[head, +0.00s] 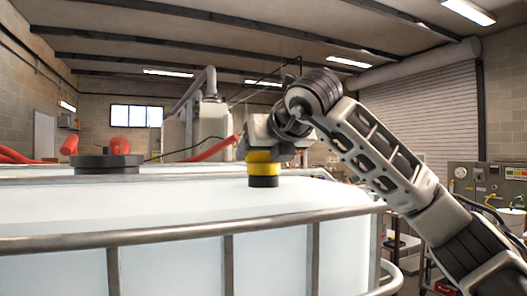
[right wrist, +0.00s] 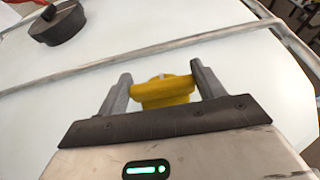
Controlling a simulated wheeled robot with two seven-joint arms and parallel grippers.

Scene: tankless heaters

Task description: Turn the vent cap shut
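The vent cap (right wrist: 163,91) is yellow with a raised bar across its top. It stands upright on the white tank top (head: 150,205), and in the head view its yellow body (head: 263,169) shows above a black base. My right gripper (right wrist: 162,76) comes from above, with one finger on each side of the cap's bar. The fingers are very close to the bar's ends; whether they press on it I cannot tell. In the head view the right gripper (head: 264,148) hides the cap's top. My left gripper is not in view.
A metal rail (head: 170,232) runs along the tank's front edge. A wide black lid (head: 108,164) lies left of the cap, also seen in the wrist view (right wrist: 58,24). Red hoses (head: 210,150) are behind. A control panel (head: 490,180) stands at right.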

